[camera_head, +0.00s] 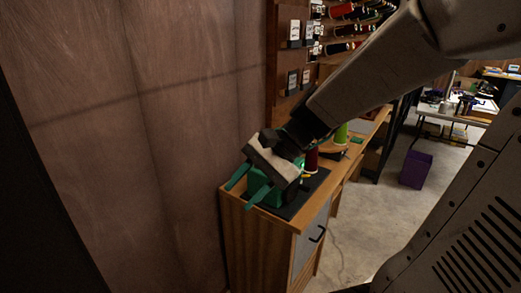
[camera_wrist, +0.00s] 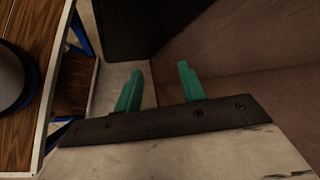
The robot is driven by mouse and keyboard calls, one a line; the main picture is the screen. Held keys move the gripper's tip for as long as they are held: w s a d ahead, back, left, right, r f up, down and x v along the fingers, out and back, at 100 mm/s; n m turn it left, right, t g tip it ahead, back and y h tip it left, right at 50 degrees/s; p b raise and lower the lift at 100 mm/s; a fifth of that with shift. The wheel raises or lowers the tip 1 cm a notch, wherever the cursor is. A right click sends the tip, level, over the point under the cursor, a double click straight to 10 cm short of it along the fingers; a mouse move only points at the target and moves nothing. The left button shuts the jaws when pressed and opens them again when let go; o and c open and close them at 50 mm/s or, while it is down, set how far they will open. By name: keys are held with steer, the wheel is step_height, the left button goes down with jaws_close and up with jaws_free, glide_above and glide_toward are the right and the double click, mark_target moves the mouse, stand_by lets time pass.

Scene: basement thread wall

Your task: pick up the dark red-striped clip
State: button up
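I cannot make out the dark red-striped clip in either view. My gripper (camera_head: 248,186) is over the near left end of the wooden cabinet (camera_head: 244,237), above a dark mat (camera_head: 295,205). Its two green fingers are apart, with nothing visible between them. In the wrist view the open fingers (camera_wrist: 160,70) point past the furniture toward a gap with pale floor and a brown wall. My gripper and arm hide part of the cabinet top.
A dark red spool (camera_head: 311,161) and a green spool (camera_head: 342,134) stand behind my gripper. A plywood wall (camera_head: 140,120) rises close on the left. A thread rack (camera_head: 345,12) hangs behind. A purple bin (camera_head: 415,170) stands on the open floor at right.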

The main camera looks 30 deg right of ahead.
steer(key=w+d+f+m+t+h, duration=0.1)
steer(key=w+d+f+m+t, duration=0.1)
steer(key=w+d+m+t, duration=0.4)
steer(key=w+d+f+m+t+h, duration=0.15)
steer(key=w+d+m, duration=0.25)
steer(key=d+m, duration=0.5)
steer(key=w+d+f+m+t+h, duration=0.15)
steer(key=w+d+m+t, duration=0.35)
steer(key=d, duration=0.5)
steer(key=shift+y, duration=0.4)
steer(key=x, duration=0.7)
steer(key=shift+s+f, duration=0.1)
steer(key=shift+f, duration=0.2)
jaws_close()
